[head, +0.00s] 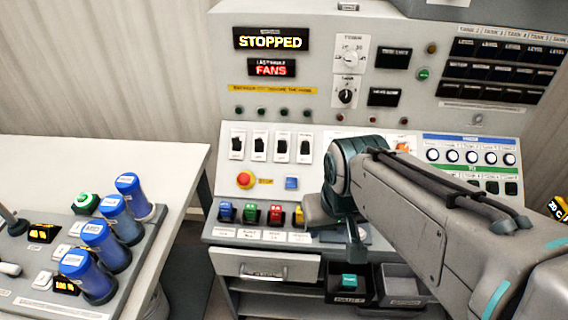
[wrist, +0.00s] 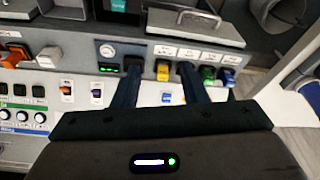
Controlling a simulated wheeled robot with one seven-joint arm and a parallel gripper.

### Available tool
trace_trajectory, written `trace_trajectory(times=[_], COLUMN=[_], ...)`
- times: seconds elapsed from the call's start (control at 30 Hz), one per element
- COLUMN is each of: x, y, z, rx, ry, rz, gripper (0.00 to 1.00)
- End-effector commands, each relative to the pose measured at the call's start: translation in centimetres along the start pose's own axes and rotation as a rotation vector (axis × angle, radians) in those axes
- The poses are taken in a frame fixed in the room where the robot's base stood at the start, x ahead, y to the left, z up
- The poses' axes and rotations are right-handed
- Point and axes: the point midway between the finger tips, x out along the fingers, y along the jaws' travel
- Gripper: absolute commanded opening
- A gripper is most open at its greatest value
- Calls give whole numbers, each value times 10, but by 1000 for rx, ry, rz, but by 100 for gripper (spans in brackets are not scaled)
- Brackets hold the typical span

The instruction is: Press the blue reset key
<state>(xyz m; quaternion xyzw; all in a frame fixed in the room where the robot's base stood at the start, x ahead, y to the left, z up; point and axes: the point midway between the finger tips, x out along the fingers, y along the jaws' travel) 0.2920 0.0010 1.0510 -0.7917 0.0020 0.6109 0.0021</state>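A small blue square key (head: 291,183) sits on the sloping console panel, to the right of the red emergency-stop knob. In the wrist view a small blue key (wrist: 167,98) shows between my fingers, near the gripper body. My gripper (wrist: 159,72) is open, with its two dark fingers apart and nothing between their tips. In the head view my arm comes in from the right and its end is over the lower middle of the console, to the right of the blue key. The fingertips are largely hidden there, and I see no contact with the key.
The red stop knob (head: 245,180) is close left of the key, with black switches (head: 281,146) above. Blue, green, red and yellow pieces (head: 250,213) stand in a row below. A display (head: 270,39) reads STOPPED. A side table (head: 170,150) with blue cylinders stands left.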

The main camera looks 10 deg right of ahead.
Motion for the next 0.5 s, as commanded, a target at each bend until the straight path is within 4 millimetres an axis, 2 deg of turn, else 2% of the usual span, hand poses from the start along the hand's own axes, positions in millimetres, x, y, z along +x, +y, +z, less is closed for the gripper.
trace_trajectory(times=[0.03,0.1,0.13,0.5], x=[0,0,0,0], y=[0,0,0,0], z=[0,0,0,0], rx=[0,0,0,0], ry=[0,0,0,0], rz=[0,0,0,0], gripper=[24,4,0,0])
